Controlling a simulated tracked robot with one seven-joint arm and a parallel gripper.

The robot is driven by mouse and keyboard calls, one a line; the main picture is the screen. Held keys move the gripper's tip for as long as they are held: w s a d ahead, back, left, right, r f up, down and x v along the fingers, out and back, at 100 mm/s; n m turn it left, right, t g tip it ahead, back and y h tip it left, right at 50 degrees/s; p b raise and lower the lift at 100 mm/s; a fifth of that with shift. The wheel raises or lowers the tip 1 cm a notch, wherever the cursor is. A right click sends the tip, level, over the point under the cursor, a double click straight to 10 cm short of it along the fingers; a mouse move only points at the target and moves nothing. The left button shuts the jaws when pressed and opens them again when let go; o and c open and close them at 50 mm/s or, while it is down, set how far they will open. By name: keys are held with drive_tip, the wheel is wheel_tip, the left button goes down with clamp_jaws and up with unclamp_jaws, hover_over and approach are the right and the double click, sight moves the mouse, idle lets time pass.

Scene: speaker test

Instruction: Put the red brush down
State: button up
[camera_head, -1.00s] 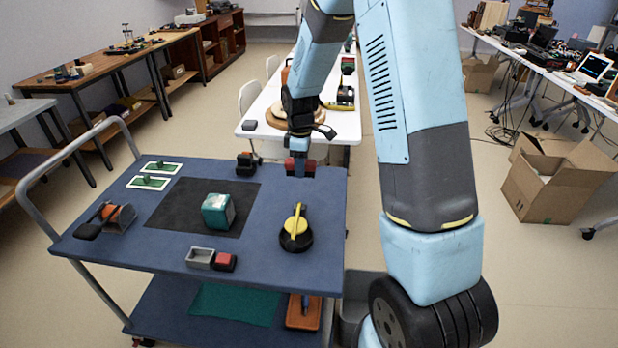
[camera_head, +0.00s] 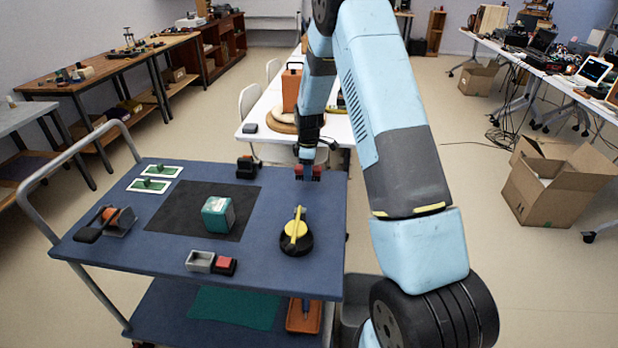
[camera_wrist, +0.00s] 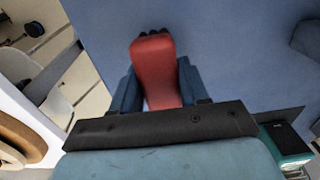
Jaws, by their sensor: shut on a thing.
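The red brush (camera_head: 315,173) is in my gripper (camera_head: 307,171) at the far right corner of the blue cart top (camera_head: 270,262). In the wrist view the brush's red body (camera_wrist: 154,65) lies between the two blue fingers of my gripper (camera_wrist: 158,88), with dark bits at its far end. My gripper is shut on it. Blue cart surface shows behind and beside the brush. I cannot tell whether the brush touches the cart top or hangs just above it.
The cart top holds a black mat (camera_head: 180,212) with a green block (camera_head: 218,214), a yellow-handled black tool (camera_head: 297,236), a grey box (camera_head: 200,261), a tape dispenser (camera_head: 115,221) and a small black object (camera_head: 247,167). A white table (camera_head: 258,112) stands behind.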

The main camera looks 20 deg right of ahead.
wheel_tip(320, 180, down, 3)
idle(0.3)
drive_tip(key=o, duration=1)
